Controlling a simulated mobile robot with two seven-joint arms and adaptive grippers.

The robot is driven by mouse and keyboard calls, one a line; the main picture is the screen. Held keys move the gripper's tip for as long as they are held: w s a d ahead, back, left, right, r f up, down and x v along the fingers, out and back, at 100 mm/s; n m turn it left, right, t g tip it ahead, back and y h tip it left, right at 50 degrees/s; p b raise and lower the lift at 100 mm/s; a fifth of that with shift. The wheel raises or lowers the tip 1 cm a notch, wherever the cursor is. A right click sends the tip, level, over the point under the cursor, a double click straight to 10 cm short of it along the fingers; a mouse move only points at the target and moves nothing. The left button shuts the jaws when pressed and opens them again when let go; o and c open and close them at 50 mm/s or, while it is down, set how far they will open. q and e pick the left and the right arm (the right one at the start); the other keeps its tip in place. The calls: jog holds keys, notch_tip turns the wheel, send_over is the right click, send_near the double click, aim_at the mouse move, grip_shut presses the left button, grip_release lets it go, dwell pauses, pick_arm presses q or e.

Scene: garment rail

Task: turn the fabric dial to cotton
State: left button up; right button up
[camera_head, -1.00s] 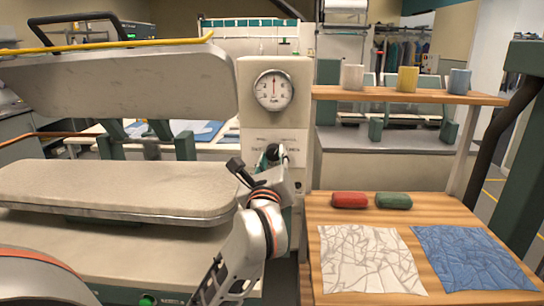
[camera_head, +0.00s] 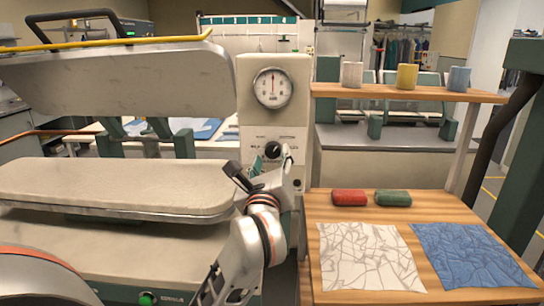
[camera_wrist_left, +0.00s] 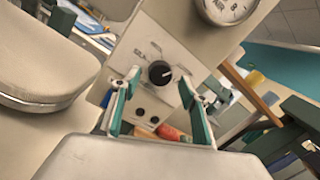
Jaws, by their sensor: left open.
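The fabric dial (camera_head: 273,149) is a black knob on the cream control panel, below a round gauge. It also shows in the left wrist view (camera_wrist_left: 160,72), with a pale pointer mark. The printed labels around it are too small to read surely, though one at upper right in the head view looks like cotton. My left gripper (camera_head: 270,165) is open just in front of and below the dial. In the left wrist view its green-padded fingers (camera_wrist_left: 160,100) stand on either side of the dial's lower area, apart from it. My right gripper is not in view.
The round gauge (camera_head: 273,88) sits above the dial. A padded press board (camera_head: 110,187) and raised upper plate (camera_head: 130,82) are at left.

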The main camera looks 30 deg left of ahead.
pick_arm(q)
jog(key=v, duration=0.5)
jog(key=shift+s+d, duration=0.1)
jog(key=shift+s, duration=0.15)
